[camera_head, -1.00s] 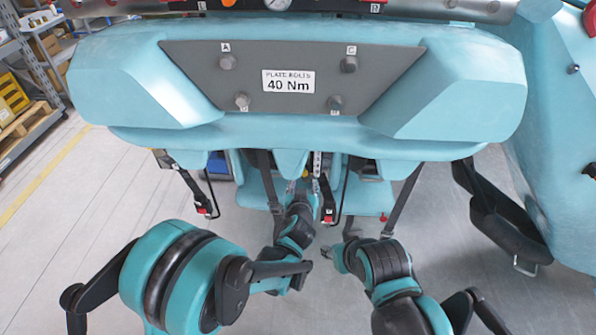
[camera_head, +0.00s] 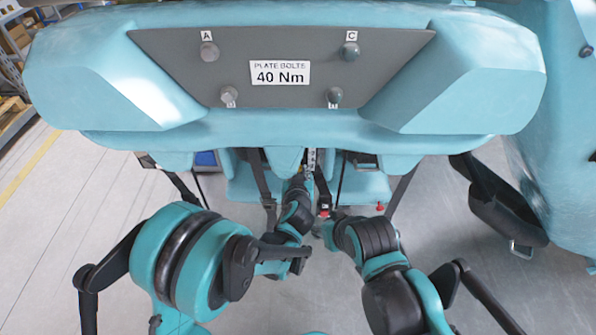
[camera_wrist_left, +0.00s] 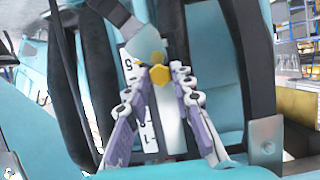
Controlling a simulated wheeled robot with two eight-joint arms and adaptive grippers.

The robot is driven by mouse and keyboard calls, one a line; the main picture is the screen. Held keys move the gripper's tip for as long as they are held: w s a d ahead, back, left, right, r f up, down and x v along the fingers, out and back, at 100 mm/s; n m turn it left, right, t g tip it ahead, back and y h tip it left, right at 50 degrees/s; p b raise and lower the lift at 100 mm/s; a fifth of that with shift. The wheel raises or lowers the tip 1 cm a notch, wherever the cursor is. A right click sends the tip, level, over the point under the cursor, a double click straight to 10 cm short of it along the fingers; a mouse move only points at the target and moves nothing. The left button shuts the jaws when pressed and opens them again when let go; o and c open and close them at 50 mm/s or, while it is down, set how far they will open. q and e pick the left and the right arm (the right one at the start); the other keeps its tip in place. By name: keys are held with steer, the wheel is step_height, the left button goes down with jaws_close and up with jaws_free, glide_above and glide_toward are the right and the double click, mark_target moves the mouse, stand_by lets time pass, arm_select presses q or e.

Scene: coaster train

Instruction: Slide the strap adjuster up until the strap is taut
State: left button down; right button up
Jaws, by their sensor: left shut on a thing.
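In the left wrist view a yellow strap adjuster (camera_wrist_left: 159,72) sits between the fingertips of my left gripper (camera_wrist_left: 160,78), which is shut on it. A grey strap (camera_wrist_left: 118,22) comes down to it from the upper left. A white numbered scale (camera_wrist_left: 150,138) runs behind the fingers and is partly hidden by them. In the head view my left gripper (camera_head: 305,178) reaches under the front edge of the seat, with the scale (camera_head: 311,160) just above it; the adjuster is too small to make out. My right gripper (camera_head: 326,228) is low beside the left arm, its fingers unclear.
A large teal seat block with a grey bolt plate (camera_head: 280,62) hangs over both grippers. Dark straps (camera_head: 402,190) hang on both sides. A silver buckle (camera_wrist_left: 265,142) is right of the left gripper. A black padded part (camera_head: 505,215) stands at the right.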

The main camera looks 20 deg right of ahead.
arm_select(q)
step_height(320, 180, up, 3)
steer(key=shift+r+p, duration=0.1)
steer(key=shift+p, duration=0.75)
steer(key=c, duration=1.3)
jaws_free()
steer(key=shift+w, duration=0.1)
steer(key=v, duration=0.7)
steer(key=shift+s, duration=0.3)
